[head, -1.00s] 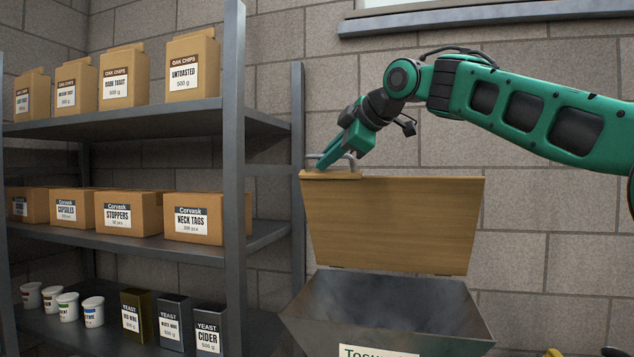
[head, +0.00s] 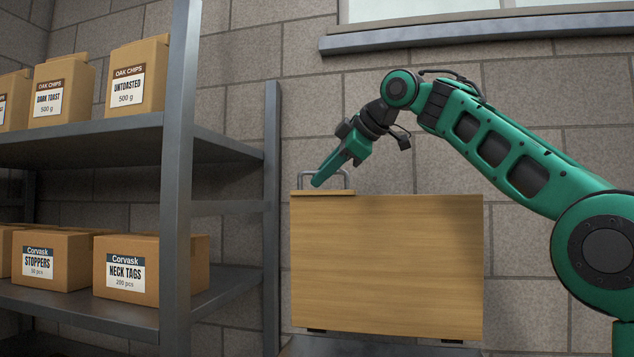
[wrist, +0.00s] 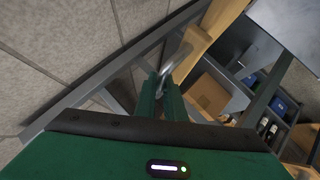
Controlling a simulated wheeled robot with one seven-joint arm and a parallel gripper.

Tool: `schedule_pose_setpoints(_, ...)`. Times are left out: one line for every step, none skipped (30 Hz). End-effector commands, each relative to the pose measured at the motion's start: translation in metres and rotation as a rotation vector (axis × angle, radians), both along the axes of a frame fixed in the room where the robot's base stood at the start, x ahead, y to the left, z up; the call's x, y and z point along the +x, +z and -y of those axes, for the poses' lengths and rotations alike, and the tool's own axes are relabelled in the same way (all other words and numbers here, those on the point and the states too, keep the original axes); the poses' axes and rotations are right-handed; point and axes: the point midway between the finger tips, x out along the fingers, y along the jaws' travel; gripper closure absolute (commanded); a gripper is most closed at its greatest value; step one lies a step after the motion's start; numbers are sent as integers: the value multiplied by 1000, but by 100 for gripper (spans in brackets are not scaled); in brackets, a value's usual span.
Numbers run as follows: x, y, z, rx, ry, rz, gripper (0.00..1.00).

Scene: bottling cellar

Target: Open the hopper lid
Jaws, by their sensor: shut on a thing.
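The wooden hopper lid (head: 386,264) stands raised, close to upright, in the head view. Its hinges show at its lower edge. A grey metal handle (head: 345,178) sits at the lid's upper left edge. My gripper (head: 318,182) reaches down from the right and is shut on the handle. In the wrist view the handle (wrist: 177,62) runs between the fingers (wrist: 160,95), and the lid's wooden edge (wrist: 205,30) lies just beyond it. Only a strip of the grey metal hopper (head: 375,348) shows below the lid; its opening is out of the head view.
A block wall (head: 290,60) is behind the lid, with a window ledge (head: 470,33) above. Clear wall lies right of the lid.

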Motion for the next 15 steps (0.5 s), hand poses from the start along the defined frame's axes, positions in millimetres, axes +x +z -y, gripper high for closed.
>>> schedule_pose_setpoints(0,1,0,1,2,-4,100)
schedule_pose_setpoints(0,1,0,1,2,-8,100)
schedule_pose_setpoints(-1,1,-1,2,3,-10,100)
schedule_pose_setpoints(-1,1,-1,3,4,-12,100)
schedule_pose_setpoints(-1,1,-2,3,4,-14,100)
schedule_pose_setpoints(-1,1,-3,3,5,-16,100)
schedule_pose_setpoints(-1,1,-3,3,5,-17,100)
schedule_pose_setpoints(-2,1,-4,3,5,-18,100)
schedule_pose_setpoints(-2,1,-4,2,6,-19,100)
schedule_pose_setpoints(-2,1,-5,2,6,-19,100)
schedule_pose_setpoints(-2,1,-5,2,6,-19,100)
schedule_pose_setpoints(-2,0,-6,2,7,-19,100)
schedule_pose_setpoints(-2,1,-6,2,7,-19,100)
schedule_pose_setpoints(-2,1,-6,2,7,-19,100)
schedule_pose_setpoints(-2,1,-7,2,8,-18,100)
